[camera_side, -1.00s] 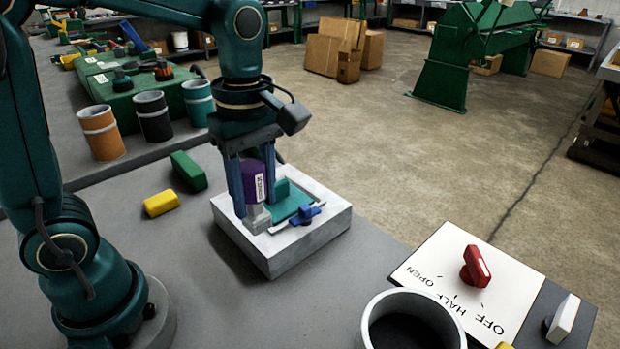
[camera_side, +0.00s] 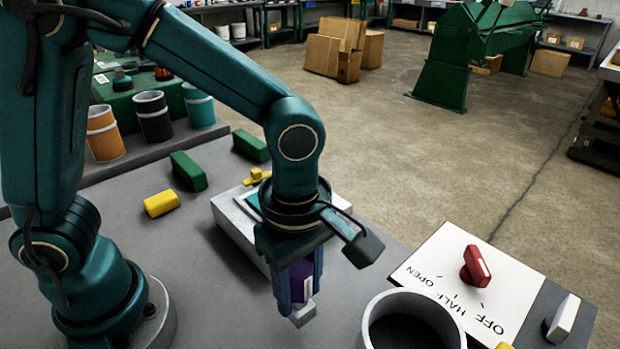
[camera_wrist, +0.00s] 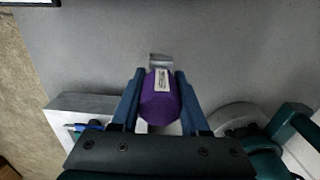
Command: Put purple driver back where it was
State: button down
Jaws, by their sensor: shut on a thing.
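The purple driver (camera_side: 304,274) is between the fingers of my gripper (camera_side: 298,290), which is shut on it. Its grey tip points down near the grey bench top, left of the round grey pot; I cannot tell if it touches. In the wrist view the purple driver (camera_wrist: 160,98) shows its white label between the blue fingers of my gripper (camera_wrist: 160,95). The grey tray block (camera_side: 228,222) is behind my gripper and partly hidden by my arm. Its teal recess (camera_side: 253,203) shows only in part.
A round grey pot (camera_side: 372,318) stands close to the right of my gripper. A white dial panel (camera_side: 440,262) with a red knob (camera_side: 476,266) is farther right. A yellow block (camera_side: 161,203) and a green block (camera_side: 188,171) lie left of the tray. Bench between is bare.

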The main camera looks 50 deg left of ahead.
aim_at(299, 304)
jog(key=shift+f, duration=1.7)
jog(key=shift+c, duration=2)
grip_release()
jog(key=shift+f, duration=0.15)
